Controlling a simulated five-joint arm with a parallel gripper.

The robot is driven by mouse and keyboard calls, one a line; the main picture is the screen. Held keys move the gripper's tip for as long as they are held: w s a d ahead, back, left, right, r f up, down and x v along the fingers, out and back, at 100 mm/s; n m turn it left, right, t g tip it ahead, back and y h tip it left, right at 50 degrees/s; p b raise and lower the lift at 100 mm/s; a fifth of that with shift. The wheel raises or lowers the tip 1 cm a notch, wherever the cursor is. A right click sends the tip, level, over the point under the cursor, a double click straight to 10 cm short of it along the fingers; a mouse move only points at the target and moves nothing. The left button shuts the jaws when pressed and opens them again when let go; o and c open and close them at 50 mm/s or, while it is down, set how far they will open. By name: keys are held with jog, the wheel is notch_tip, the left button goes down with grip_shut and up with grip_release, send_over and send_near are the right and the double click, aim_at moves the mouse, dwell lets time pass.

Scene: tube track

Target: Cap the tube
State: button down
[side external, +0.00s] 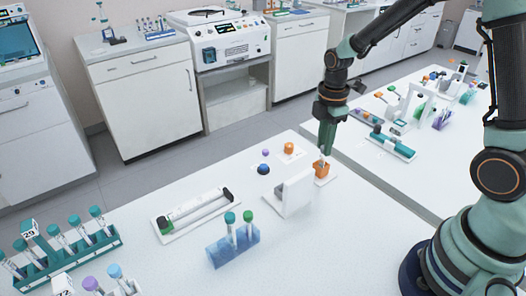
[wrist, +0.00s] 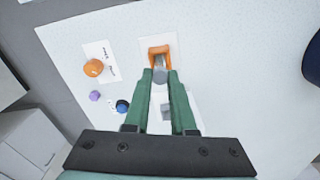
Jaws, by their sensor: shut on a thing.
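My gripper (wrist: 160,78) points down over an orange block (wrist: 159,53) on a white base plate. Its fingers are shut on a small grey round-ended piece (wrist: 160,76) at the near edge of the block. I cannot tell whether this piece is a cap, a tube end or part of the block. In the side view my gripper (side external: 324,153) is just above or at the orange block (side external: 322,169), behind the white bracket (side external: 291,194). A blue rack (side external: 232,250) holds a teal-capped tube (side external: 230,226) and a green-capped tube (side external: 249,223). No uncapped tube is clearly visible.
An orange knob (wrist: 93,67), a purple knob (wrist: 95,96) and a dark blue knob (wrist: 122,106) lie left of my gripper. A white tray (side external: 164,233) holds a clear lying tube with dark ends. A green rack (side external: 62,262) stands front left.

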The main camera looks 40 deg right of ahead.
jog(key=shift+f, duration=0.15)
jog(key=c, duration=0.7)
grip_release()
notch_tip(320, 180, up, 12)
jog(key=shift+r, duration=0.1)
dwell(0.8)
jog(key=s+a+r+m+t, duration=0.1)
jog(key=s+m+t, duration=0.1)
jog(key=m, duration=0.3)
jog(key=s+a+r+m+t, duration=0.1)
jog(key=s+r+m, duration=0.1)
jog(key=s+m, duration=0.2)
jog(key=s+a+r+m+t, duration=0.1)
jog(key=s+a+m+t, duration=0.1)
jog(key=m, duration=0.4)
jog(key=shift+s+r+t, duration=0.3)
jog(key=shift+s, duration=0.45)
